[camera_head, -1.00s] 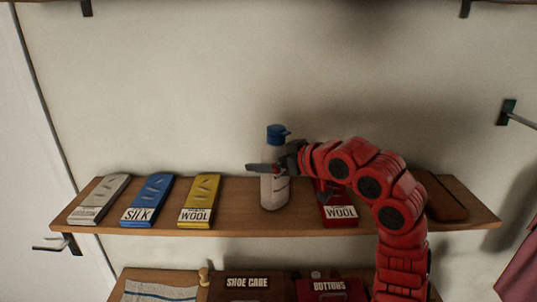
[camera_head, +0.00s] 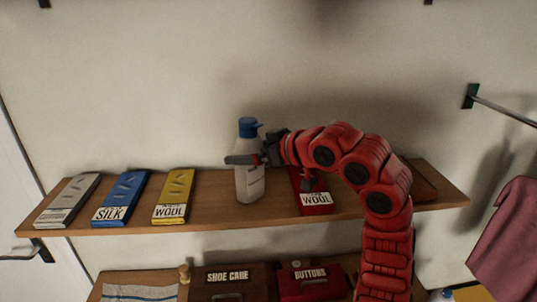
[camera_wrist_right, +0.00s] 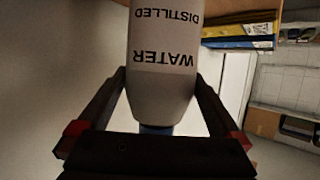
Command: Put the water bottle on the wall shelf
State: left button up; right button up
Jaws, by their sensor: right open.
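The water bottle (camera_head: 249,184), white with a blue cap, stands upright on the wooden wall shelf (camera_head: 215,208), between the yellow box and the red box. Its "DISTILLED WATER" label shows in the right wrist view (camera_wrist_right: 165,50). My right gripper (camera_head: 246,159) is at the upper part of the bottle, below the cap. Its fingers are open, one on each side of the bottle; in the right wrist view (camera_wrist_right: 155,110) I cannot tell whether they touch it. My left gripper is not in view.
A grey box (camera_head: 68,200), a blue box (camera_head: 120,198) and a yellow box (camera_head: 174,195) lie left of the bottle. A red box (camera_head: 316,202) lies to its right, partly behind my arm. Shoe care (camera_head: 228,282) and buttons (camera_head: 308,280) boxes sit on a lower shelf.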

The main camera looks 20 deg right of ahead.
jog(key=b+v, duration=0.3)
jog(key=v, duration=0.5)
jog(key=shift+s+d+f+b, duration=0.1)
jog(key=shift+s+d+b, duration=0.1)
jog(key=shift+b, duration=0.1)
jog(key=shift+s+d+r, duration=0.15)
jog(key=shift+s+r, duration=0.2)
jog(key=shift+s, duration=0.1)
jog(key=shift+r, duration=0.1)
